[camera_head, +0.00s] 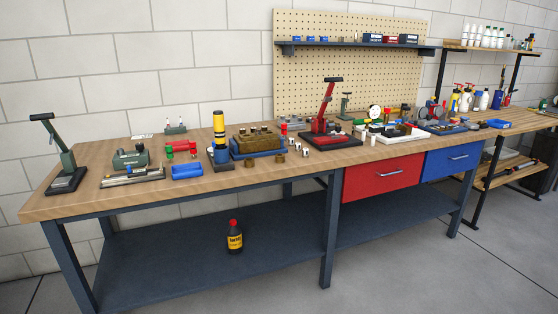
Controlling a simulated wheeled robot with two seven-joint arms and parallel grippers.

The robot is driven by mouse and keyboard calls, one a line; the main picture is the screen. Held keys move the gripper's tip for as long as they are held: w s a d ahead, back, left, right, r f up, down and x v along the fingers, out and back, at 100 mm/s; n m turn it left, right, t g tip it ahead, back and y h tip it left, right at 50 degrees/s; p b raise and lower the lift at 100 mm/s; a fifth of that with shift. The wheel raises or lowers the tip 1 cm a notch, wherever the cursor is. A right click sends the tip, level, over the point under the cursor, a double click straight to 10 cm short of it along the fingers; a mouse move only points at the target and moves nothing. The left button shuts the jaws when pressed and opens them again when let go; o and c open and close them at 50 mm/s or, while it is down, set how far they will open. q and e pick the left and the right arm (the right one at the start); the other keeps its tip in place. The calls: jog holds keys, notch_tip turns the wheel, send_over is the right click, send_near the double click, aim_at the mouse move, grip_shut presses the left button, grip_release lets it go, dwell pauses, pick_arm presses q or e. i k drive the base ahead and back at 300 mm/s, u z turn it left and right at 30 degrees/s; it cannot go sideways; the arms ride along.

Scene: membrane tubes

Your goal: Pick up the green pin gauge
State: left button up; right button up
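I cannot pick out the green pin gauge for certain at this distance. A small red piece with green ends (181,149) is on the left part of the wooden bench (85,165), behind a blue tray (187,171). Another small green thing (359,122) is farther right, near a white round dial (375,112). Neither of my grippers is in view.
A green lever press (62,160) is at the bench's left end and a red press (326,115) near its middle. A yellow-and-black cylinder (219,130) stands beside a brass-coloured block (252,141). Red (383,177) and blue (452,158) drawers are shut. Floor in front is clear.

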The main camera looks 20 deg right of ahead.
aim_at(169, 148)
jog(key=z, duration=0.2)
jog(key=i, duration=0.2)
jog(key=z, duration=0.85)
jog(key=i, duration=1.8)
jog(key=u, duration=0.75)
